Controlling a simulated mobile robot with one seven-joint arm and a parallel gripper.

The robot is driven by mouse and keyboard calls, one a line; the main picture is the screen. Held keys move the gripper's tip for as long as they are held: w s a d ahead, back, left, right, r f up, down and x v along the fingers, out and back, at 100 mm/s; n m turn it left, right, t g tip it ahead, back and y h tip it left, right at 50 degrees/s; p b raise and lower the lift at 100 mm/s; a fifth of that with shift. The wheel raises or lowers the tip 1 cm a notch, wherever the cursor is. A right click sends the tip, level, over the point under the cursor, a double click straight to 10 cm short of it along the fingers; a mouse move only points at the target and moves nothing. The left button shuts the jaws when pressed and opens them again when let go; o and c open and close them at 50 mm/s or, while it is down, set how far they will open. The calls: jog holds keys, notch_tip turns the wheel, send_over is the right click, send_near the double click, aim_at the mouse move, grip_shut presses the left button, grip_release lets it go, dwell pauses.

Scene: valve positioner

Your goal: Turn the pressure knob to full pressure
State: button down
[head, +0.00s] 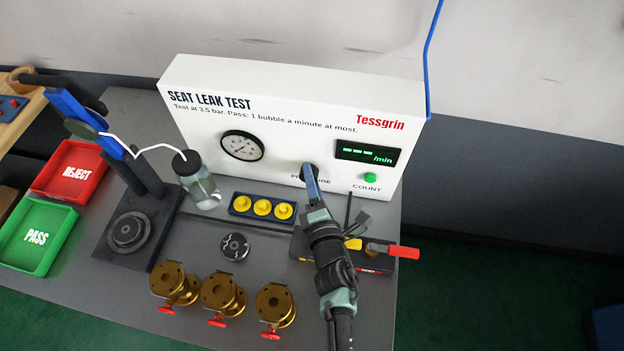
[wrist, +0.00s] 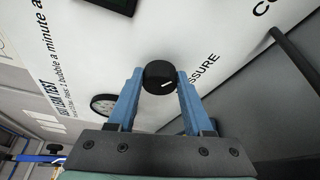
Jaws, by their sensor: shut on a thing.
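The pressure knob (wrist: 160,76) is black and round with a white pointer line, on the front of the white seat leak test panel (head: 210,85). My gripper (wrist: 158,88) has its two blue fingers on either side of the knob, shut on it. In the head view my gripper (head: 308,170) reaches the panel above the PRESSURE label and mostly hides the knob. The pressure gauge (head: 242,146) is a round white dial left of the knob; its reading is too small to tell. It also shows in the wrist view (wrist: 103,104).
Right of the knob are a green-lit display (head: 368,152) and a green COUNT button (head: 371,178). A clear bottle (head: 200,188), yellow caps in a blue holder (head: 240,205) and several brass valves (head: 222,293) stand on the bench. Red and green trays (head: 22,256) lie left.

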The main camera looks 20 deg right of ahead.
jog(key=shift+c, duration=1.5)
grip_release()
jog(key=v, duration=1.2)
jog(key=shift+f+b, duration=0.15)
jog(key=shift+b, duration=0.15)
jog(key=shift+s+a, duration=0.2)
jog(key=shift+s, duration=0.25)
